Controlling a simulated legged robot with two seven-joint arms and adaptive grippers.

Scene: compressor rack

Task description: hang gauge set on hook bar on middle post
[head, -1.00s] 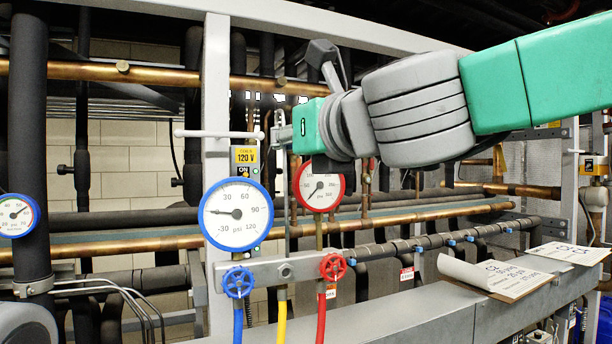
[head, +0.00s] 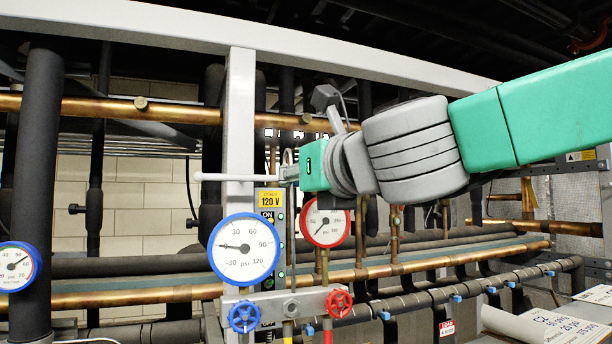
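The gauge set has a blue-rimmed gauge (head: 244,249), a red-rimmed gauge (head: 325,223) and a grey manifold (head: 275,306) with a blue and a red knob. It hangs upright in front of the middle post (head: 241,105). My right gripper (head: 289,172) is at its upper end and appears shut on its hanger, the fingers small and partly hidden. The white hook bar (head: 225,177) sticks out sideways across the middle post. Its right end lies close to the gripper and the thin wire hook. I cannot tell whether they touch. My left gripper is not in view.
A yellow 120 V label box (head: 271,198) sits behind the gauges. Copper pipes (head: 120,297) and dark pipes run behind. Another blue-rimmed gauge (head: 17,266) is at far left. Papers (head: 550,325) lie on the ledge at lower right.

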